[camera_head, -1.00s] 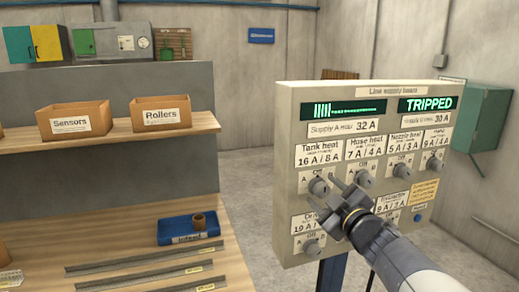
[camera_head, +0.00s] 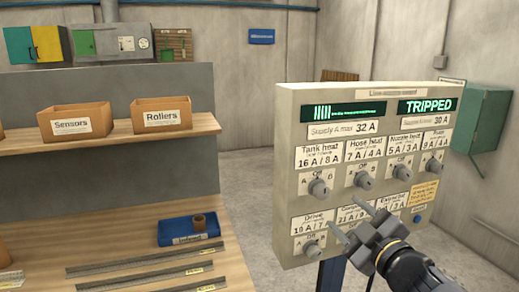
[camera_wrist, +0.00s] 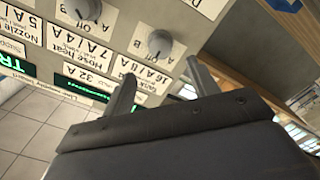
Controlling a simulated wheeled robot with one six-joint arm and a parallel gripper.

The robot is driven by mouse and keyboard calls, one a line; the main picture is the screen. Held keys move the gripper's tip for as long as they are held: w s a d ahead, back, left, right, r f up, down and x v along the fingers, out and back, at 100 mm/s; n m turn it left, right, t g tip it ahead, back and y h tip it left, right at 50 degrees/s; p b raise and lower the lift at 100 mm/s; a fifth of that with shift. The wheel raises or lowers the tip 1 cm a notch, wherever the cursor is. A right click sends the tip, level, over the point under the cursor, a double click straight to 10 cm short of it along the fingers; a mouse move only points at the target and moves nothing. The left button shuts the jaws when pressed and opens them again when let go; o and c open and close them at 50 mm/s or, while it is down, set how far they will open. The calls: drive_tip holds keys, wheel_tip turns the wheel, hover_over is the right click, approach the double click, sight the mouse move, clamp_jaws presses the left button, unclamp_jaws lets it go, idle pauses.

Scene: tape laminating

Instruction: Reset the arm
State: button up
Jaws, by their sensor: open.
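My gripper (camera_head: 351,223) is open and empty in front of the lower right part of the line supply board (camera_head: 290,180). In the head view its fingers cover part of the lower row of knobs and labels. In the wrist view its two fingers (camera_wrist: 158,94) show apart, with the tilted board (camera_wrist: 120,45) beyond them. The tank heat knob (camera_head: 318,188) and hose heat knob (camera_head: 363,180) are in plain sight on the board. The board's right display (camera_head: 428,105) reads TRIPPED. I cannot tell whether the fingers touch the board.
A wooden workbench (camera_head: 120,240) with a blue tray (camera_head: 165,238) and metal strips stands at the left. A shelf (camera_head: 100,140) above it holds the Sensors bin (camera_head: 75,122) and Rollers bin (camera_head: 160,116). Open floor (camera_head: 245,185) lies between bench and board.

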drive_tip(key=x, duration=0.9)
drive_tip(key=shift+w+f, duration=0.1)
drive_tip(key=shift+w+r+m+p, duration=0.2)
drive_tip(key=shift+m+p, duration=0.1)
drive_tip(key=shift+m, duration=0.1)
drive_tip(key=shift+s+m+p, duration=0.15)
drive_tip(key=shift+m+p, duration=0.7)
drive_tip(key=shift+m, duration=0.35)
drive_tip(key=m+p, duration=0.4)
drive_tip(key=m, duration=0.1)
drive_tip(key=shift+a+m, duration=0.1)
drive_tip(key=shift+m, duration=0.2)
approach(325, 193)
drive_tip(key=shift+s+f, duration=0.25)
drive_tip(key=shift+s, duration=0.4)
drive_tip(key=shift+b, duration=0.3)
